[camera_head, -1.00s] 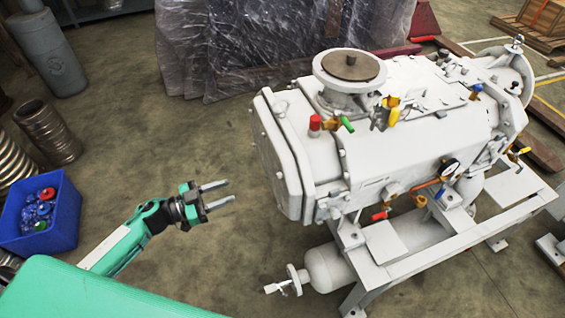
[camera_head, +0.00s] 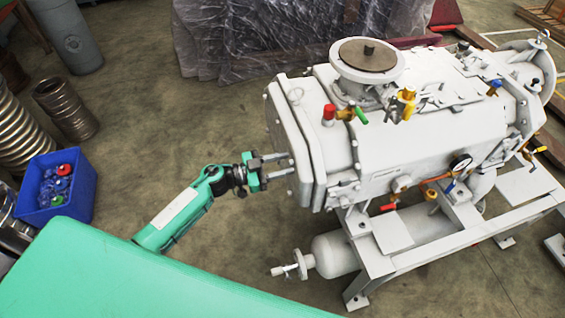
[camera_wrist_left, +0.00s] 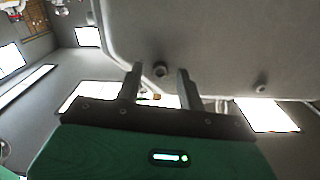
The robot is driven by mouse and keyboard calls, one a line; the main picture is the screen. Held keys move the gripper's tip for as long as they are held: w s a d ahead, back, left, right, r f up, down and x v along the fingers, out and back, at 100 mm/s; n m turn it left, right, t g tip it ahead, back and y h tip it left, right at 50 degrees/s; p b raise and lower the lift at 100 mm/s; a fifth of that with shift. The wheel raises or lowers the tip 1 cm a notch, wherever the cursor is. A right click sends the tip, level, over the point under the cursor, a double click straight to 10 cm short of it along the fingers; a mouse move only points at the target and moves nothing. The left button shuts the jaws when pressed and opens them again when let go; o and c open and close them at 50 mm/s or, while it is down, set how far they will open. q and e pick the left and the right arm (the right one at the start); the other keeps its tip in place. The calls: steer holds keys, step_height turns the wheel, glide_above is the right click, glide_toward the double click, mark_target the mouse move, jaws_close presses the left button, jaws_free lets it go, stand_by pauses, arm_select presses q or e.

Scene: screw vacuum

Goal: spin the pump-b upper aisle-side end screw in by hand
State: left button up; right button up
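The grey-white pump (camera_head: 430,130) stands on its frame at the right of the head view. Its end cover (camera_head: 290,140) faces my left arm. My left gripper (camera_head: 282,163) is at this cover, with its two fingers apart. In the left wrist view the gripper (camera_wrist_left: 158,82) is open and empty. A small dark screw (camera_wrist_left: 160,69) on the grey cover shows between the fingertips, and the fingers do not close on it. A second screw (camera_wrist_left: 260,88) sits farther right on the cover. Whether the fingertips touch the cover cannot be told. My right gripper is not in view.
A blue bin (camera_head: 57,190) with coloured items stands on the floor at the left, near coiled metal hoses (camera_head: 65,108). A wrapped load (camera_head: 260,40) is behind. A small cylinder (camera_head: 335,255) lies under the pump.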

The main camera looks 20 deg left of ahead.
arm_select(q)
steer(key=shift+w+d, duration=0.15)
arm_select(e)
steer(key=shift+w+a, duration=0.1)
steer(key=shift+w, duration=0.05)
arm_select(q)
jaws_close()
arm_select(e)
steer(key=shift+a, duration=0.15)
arm_select(q)
steer(key=shift+m, duration=0.3)
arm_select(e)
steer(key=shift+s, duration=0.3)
arm_select(q)
steer(key=shift+m+b, duration=1.75)
steer(key=shift+m, duration=4.75)
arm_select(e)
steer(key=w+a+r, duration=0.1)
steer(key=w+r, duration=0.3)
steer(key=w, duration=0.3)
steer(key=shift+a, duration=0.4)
